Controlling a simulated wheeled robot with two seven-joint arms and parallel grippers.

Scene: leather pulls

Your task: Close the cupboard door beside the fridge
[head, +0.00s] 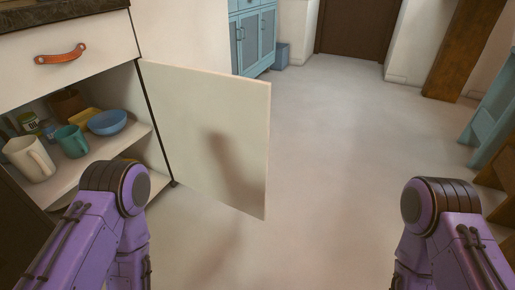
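The cream cupboard door (215,135) stands wide open, swung out to the right from its hinge side at the right of the cupboard opening. A shadow falls on its face. The open cupboard (95,158) is at the left, below a drawer with an orange leather pull (60,55). No fridge can be made out. My two purple arms come in at the bottom left and bottom right; neither gripper shows in the head view. The left arm is in front of the cupboard's lower part, and the right arm is over open floor.
The cupboard shelf holds a cream pitcher (29,158), a teal mug (71,141), a blue bowl (107,122) and other small items. A blue cabinet (253,42) stands behind the door. Blue and wooden furniture lines the right edge. The middle floor is clear.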

